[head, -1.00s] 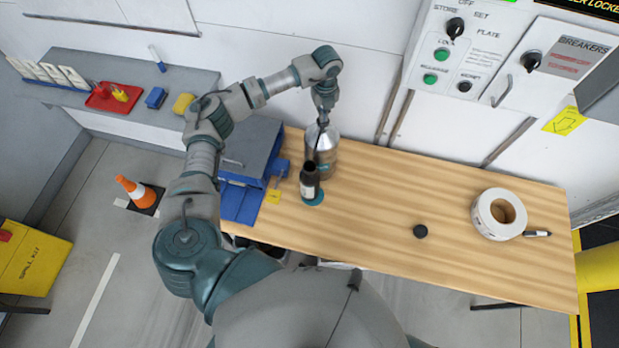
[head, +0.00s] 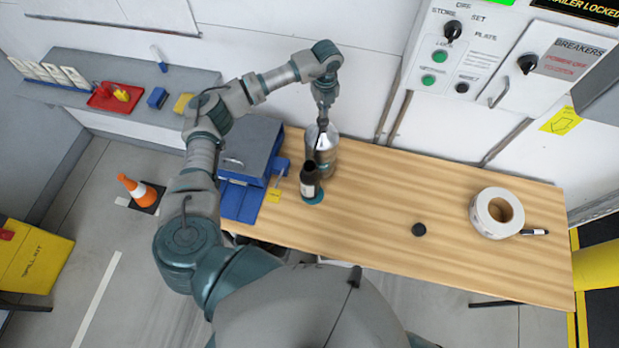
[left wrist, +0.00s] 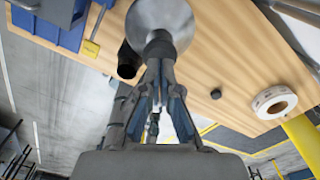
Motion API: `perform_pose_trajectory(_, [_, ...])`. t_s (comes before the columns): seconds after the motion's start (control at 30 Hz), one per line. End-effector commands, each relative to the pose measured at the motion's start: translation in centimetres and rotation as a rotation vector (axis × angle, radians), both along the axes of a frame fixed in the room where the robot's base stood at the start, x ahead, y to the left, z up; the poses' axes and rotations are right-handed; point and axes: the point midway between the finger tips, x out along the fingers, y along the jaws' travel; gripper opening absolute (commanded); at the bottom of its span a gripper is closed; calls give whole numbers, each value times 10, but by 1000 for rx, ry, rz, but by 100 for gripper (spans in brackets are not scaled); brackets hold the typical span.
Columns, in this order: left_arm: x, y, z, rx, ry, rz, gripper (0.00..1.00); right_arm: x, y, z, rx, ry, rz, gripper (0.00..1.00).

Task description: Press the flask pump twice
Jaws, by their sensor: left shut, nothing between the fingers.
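The flask (head: 330,158) is a silver metal vessel standing upright at the back left of the wooden table. My left gripper (head: 322,127) points down over its top, with fingers closed and empty. In the left wrist view, the closed fingertips (left wrist: 159,62) overlap the round, shiny flask (left wrist: 152,18). My right gripper does not show.
A dark bottle (head: 309,184) stands close in front of the flask. A blue bin (head: 241,203) is to the left. A black cap (head: 418,229), white roll (head: 480,218) and marker (head: 535,232) lie on the right of the table (head: 440,185).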

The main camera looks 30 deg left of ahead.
Motion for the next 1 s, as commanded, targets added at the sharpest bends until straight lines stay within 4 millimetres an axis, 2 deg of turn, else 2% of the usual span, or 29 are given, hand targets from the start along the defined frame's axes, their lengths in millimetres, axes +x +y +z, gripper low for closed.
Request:
perform_pose_trajectory(0.5, [0, 0, 56, 0, -1, 0, 0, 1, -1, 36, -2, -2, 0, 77])
perform_pose_trajectory(1.0, [0, 0, 58, 0, 0, 0, 0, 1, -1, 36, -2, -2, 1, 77])
